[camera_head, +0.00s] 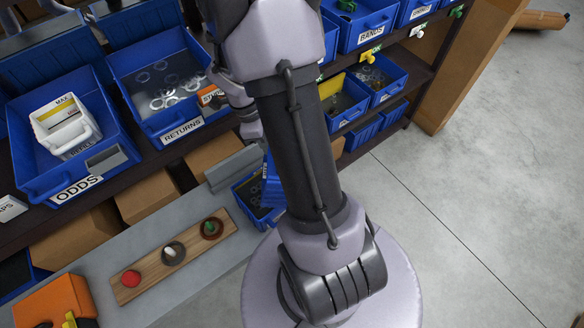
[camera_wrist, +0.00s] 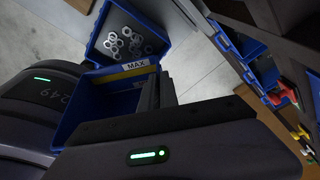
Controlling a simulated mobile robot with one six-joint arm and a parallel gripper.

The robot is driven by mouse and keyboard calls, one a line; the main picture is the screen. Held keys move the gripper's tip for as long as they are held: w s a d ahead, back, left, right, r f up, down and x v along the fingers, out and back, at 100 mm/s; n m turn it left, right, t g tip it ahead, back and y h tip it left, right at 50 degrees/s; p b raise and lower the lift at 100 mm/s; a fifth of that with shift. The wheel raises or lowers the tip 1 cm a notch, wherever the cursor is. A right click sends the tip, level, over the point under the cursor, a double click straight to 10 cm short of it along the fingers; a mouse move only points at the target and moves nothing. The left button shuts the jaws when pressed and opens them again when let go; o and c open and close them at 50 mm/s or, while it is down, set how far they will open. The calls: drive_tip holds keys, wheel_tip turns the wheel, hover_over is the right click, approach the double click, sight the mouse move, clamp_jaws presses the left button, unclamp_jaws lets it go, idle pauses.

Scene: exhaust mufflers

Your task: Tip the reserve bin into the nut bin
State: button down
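The reserve bin (camera_wrist: 108,98) is blue with a dark inside and a yellow-and-white MAX strip on its far wall. In the wrist view it sits close between the two dark fingers of my gripper (camera_wrist: 98,118), which appears shut on it; the exact contact is hidden. The nut bin (camera_wrist: 103,43) is blue with several loose grey nuts and lies just beyond the MAX strip. In the head view, a blue bin with small dark rings (camera_head: 243,191) shows at the bench end, with blue walls overlapping it. My arm hides the gripper there.
The shelf holds an ODDS bin (camera_head: 22,165) with a small white tray, a RETURNS bin (camera_head: 115,62) with rings, and several other blue bins. A wooden board (camera_head: 190,250) with small parts and an orange box (camera_head: 48,300) lie on the bench.

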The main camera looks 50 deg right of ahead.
drive_tip(key=shift+d+r+t+y+p, duration=0.15)
drive_tip(key=shift+r+t+y+p, duration=0.15)
drive_tip(key=shift+r+t+y, duration=0.3)
drive_tip(key=shift+s+d+r+t+y, duration=0.1)
drive_tip(key=shift+s+r+t+y, duration=0.15)
drive_tip(key=shift+t, duration=0.25)
drive_tip(key=r+t+y+b, duration=0.2)
drive_tip(key=t+b, duration=0.1)
drive_tip(key=r+t+y+b, duration=0.2)
drive_tip(key=t+y+b, duration=0.1)
drive_tip(key=b, duration=0.1)
drive_tip(key=r+t+y+b, duration=0.2)
drive_tip(key=t+y+b, duration=0.1)
drive_tip(key=t, duration=0.1)
drive_tip(key=shift+w+r+y, duration=0.1)
drive_tip(key=shift+w+y, duration=0.1)
drive_tip(key=shift+y, duration=0.05)
